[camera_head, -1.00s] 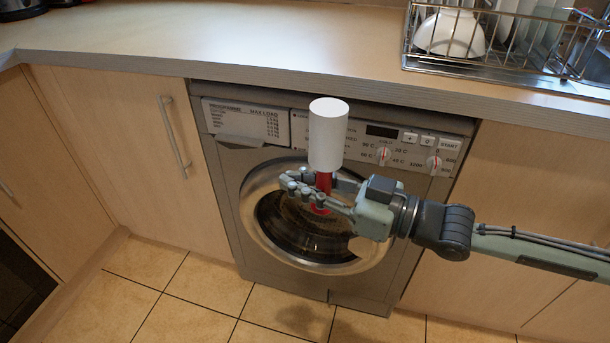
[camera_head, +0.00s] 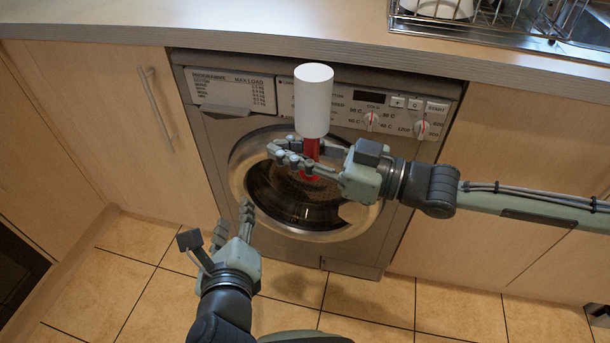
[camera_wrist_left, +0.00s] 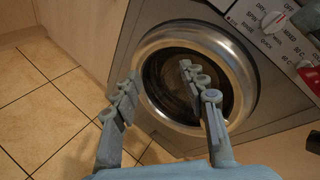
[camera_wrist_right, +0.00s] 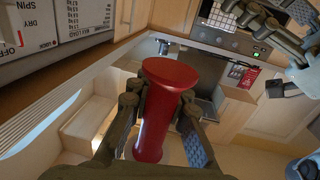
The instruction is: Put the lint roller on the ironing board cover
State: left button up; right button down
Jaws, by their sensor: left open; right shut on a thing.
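The lint roller (camera_head: 313,103) has a white cylinder on top and a red handle below, and stands upright in front of the washing machine. My right gripper (camera_head: 284,152) is shut around the red handle. In the right wrist view the red handle (camera_wrist_right: 166,110) shows end-on between the fingers. My left gripper (camera_head: 233,225) is open and empty, below and left of the roller. In the left wrist view, its spread fingers (camera_wrist_left: 159,84) are in front of the washer door, with nothing between them. I see no ironing board cover in any view.
The washing machine (camera_head: 215,125) stands under the worktop (camera_head: 220,25), between cupboard doors. A dish rack (camera_head: 490,28) is at the top right on the worktop. A cupboard handle (camera_head: 155,108) sticks out at left. The tiled floor (camera_head: 135,275) is clear at lower left.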

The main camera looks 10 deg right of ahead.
pick_arm(q)
jog(key=s+d+r+m+t+h, duration=0.2)
jog(key=s+d+r+m, duration=0.1)
jog(key=d+r+m, duration=0.4)
jog(key=s+d+r+m+t+h, duration=0.25)
jog(key=d+r+m, duration=0.2)
jog(key=r, duration=0.45)
jog(key=shift+g, duration=0.45)
jog(key=x, duration=1.1)
jog(key=shift+w+d+f, duration=0.2)
jog(key=shift+w+f, duration=0.1)
jog(key=shift+c, duration=0.6)
grip_shut()
pick_arm(e)
jog(key=c, duration=1.4)
grip_release()
jog(key=shift+o, duration=0.2)
